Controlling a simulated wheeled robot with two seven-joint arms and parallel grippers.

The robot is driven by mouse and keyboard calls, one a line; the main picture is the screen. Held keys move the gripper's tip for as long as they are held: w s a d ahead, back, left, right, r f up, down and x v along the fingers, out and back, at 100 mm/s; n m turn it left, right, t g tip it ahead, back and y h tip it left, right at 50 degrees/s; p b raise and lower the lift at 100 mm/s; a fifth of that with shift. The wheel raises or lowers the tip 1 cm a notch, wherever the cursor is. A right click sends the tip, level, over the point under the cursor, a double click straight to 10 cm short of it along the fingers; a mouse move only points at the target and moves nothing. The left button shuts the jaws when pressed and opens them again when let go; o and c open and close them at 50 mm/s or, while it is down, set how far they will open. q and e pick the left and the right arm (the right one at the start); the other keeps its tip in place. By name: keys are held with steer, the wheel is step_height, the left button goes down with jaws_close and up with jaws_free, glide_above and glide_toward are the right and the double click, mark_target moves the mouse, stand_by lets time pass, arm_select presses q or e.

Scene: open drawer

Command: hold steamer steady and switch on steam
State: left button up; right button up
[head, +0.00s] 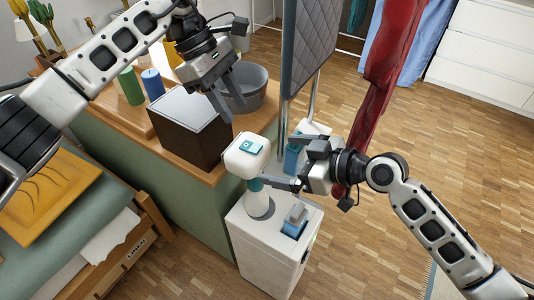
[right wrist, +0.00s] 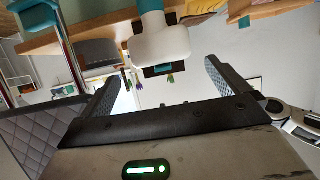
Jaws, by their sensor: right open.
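The steamer is a white box-shaped base (head: 252,240) on the floor beside the counter. A white rounded head (head: 247,158) with a teal panel stands on a teal neck above it; the head also shows in the right wrist view (right wrist: 158,46). A blue-grey switch-like part (head: 295,220) sits on top of the base. My right gripper (head: 284,163) is open and empty, just right of the head and neck, with its fingers towards them. My left gripper (head: 229,103) is open and empty, above and left of the head, over the dark box.
A quilted grey board (head: 310,40) on metal poles and a red garment (head: 393,60) rise behind the steamer.

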mark_target(246, 154)
steer(key=x, duration=1.1)
